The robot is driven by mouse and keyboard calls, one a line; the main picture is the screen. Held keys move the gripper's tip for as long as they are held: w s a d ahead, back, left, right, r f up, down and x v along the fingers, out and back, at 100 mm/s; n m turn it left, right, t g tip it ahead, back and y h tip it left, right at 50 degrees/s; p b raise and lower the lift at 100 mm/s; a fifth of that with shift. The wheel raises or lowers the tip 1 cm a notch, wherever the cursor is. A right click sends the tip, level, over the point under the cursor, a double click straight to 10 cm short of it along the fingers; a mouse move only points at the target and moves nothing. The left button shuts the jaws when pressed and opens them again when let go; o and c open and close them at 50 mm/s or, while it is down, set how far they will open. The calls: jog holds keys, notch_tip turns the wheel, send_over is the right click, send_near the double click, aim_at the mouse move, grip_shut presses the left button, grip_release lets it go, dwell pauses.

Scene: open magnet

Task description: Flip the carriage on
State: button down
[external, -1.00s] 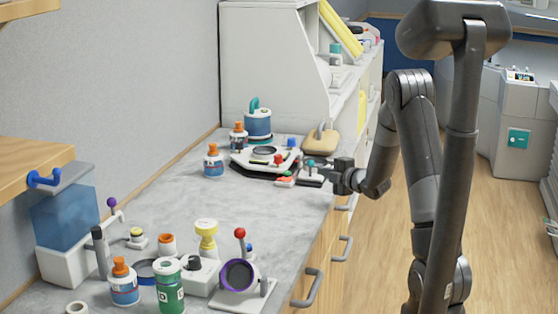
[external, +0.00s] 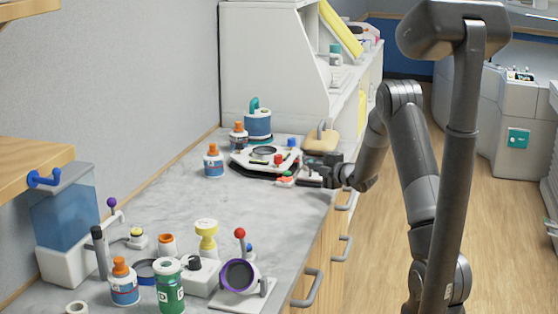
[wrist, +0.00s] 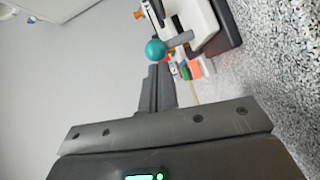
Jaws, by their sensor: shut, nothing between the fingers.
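A small white device on a black base (wrist: 205,28) shows at the top of the wrist view. It has a grey lever with a teal ball on its end (wrist: 155,50). This appears to be the carriage, at the counter's right edge beside the larger white instrument (external: 262,160). My gripper (wrist: 160,72) is shut and empty, its fingertips just below the teal ball; I cannot tell whether they touch it. In the external view my gripper (external: 322,172) is low over the small device and hides most of it, including the ball.
Orange-capped bottles (external: 213,162) and a blue jar (external: 258,124) stand left of and behind the instrument. A tan-topped device (external: 321,140) is just behind my gripper. A white cabinet (external: 275,65) rises at the back. The counter's middle (external: 180,200) is clear.

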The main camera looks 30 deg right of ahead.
jog(key=w+d, duration=0.4)
jog(key=shift+d+r, duration=0.15)
jog(key=shift+d, duration=0.1)
jog(key=s+a, duration=0.1)
jog(key=s, duration=0.1)
jog(key=s+a, duration=0.1)
jog(key=s, duration=0.1)
jog(key=shift+a+r, duration=0.3)
jog(key=shift+r, duration=0.05)
jog(key=v, duration=0.9)
jog(key=shift+s, duration=0.25)
jog(key=shift+f, duration=0.1)
